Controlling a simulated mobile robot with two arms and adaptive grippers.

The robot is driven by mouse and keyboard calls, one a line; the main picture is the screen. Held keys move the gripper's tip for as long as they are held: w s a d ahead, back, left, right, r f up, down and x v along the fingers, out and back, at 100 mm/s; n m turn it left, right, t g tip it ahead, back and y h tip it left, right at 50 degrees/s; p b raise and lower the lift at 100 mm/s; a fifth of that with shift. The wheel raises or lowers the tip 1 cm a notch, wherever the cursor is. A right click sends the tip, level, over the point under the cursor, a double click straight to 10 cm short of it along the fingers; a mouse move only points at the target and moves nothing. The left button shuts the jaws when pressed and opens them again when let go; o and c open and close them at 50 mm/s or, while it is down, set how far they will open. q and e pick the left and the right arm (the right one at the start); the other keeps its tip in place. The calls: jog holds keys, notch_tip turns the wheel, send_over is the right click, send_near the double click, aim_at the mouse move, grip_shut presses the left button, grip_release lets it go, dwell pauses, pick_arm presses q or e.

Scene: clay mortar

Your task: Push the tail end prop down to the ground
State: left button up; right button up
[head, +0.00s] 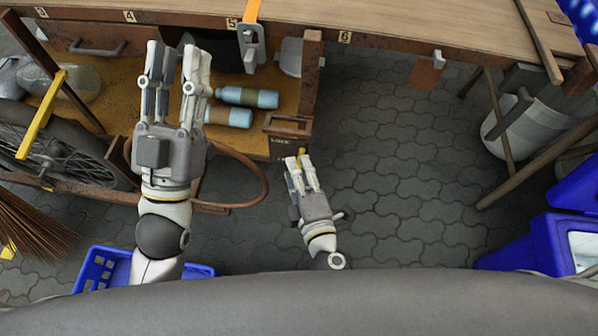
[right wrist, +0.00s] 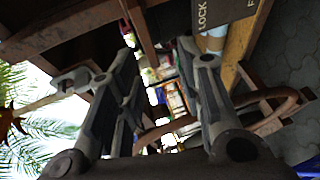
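I cannot clearly tell which part is the tail end prop. A curved brown bar (head: 262,178) loops out from the end of the wooden cart (head: 255,142) in the head view. It also shows in the right wrist view (right wrist: 272,122), passing behind the fingers. My right gripper (head: 298,163) is low beside the cart's end, right of the bar, with its fingers apart and nothing clearly held. A small yellow piece shows by its fingertips. My left gripper (head: 174,62) is open and empty above the cart, its fingers pointing toward the bench.
The cart's bed holds blue-capped bottles (head: 248,97); its spoked wheel (head: 62,150) is at left. A numbered wooden bench (head: 400,30) spans the top. A blue basket (head: 100,268), broom (head: 28,228) and blue bin (head: 520,245) lie around. Paving (head: 400,180) to the right is clear.

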dwell(0.4)
jog(key=v, duration=1.2)
jog(key=shift+s, duration=0.1)
